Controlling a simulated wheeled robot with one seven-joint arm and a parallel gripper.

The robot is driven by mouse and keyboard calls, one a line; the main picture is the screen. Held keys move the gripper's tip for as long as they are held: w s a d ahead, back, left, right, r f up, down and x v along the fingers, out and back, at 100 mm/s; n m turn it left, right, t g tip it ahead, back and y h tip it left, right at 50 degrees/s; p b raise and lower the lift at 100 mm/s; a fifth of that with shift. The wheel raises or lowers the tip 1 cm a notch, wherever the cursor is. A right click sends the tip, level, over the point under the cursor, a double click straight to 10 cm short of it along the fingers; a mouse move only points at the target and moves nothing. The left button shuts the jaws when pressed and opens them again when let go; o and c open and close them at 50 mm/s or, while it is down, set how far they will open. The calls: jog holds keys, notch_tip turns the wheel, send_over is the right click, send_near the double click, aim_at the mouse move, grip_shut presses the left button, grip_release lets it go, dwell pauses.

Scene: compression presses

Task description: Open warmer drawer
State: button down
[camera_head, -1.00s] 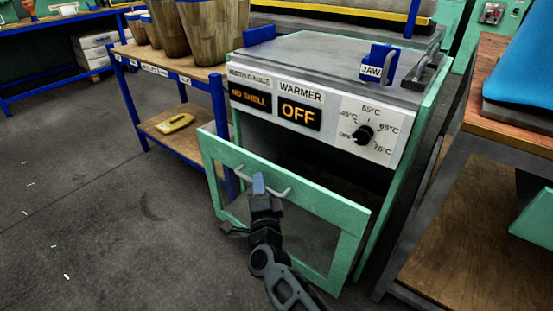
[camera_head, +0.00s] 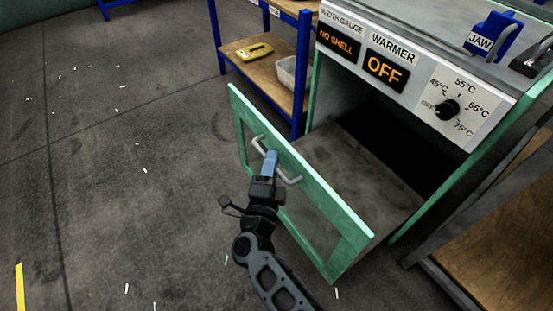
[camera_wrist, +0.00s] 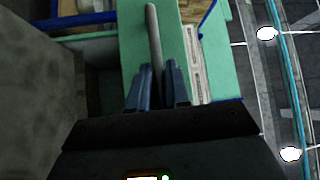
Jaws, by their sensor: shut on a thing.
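The warmer drawer has a green framed front (camera_head: 318,205) with a grey bar handle (camera_head: 288,178). It stands out from the green cabinet, and its grey inside floor (camera_head: 365,175) shows behind the front. My gripper (camera_head: 270,160) is shut on the handle, near its middle. In the wrist view the handle (camera_wrist: 153,30) runs between my two blue-grey fingers (camera_wrist: 160,88), with the green drawer front (camera_wrist: 130,50) behind it. The warmer display (camera_head: 385,67) above reads OFF.
A temperature dial (camera_head: 447,110) sits on the white panel. A blue-legged shelf (camera_head: 304,75) with a yellow tool (camera_head: 254,51) and a pale bin stands left of the cabinet. A wooden bench (camera_head: 500,225) stands close at right.

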jog(key=shift+f, duration=0.1)
jog(key=c, duration=1.2)
grip_release()
jog(key=s+a+f+p, duration=0.1)
jog(key=s, duration=0.6)
jog(key=shift+s, duration=0.3)
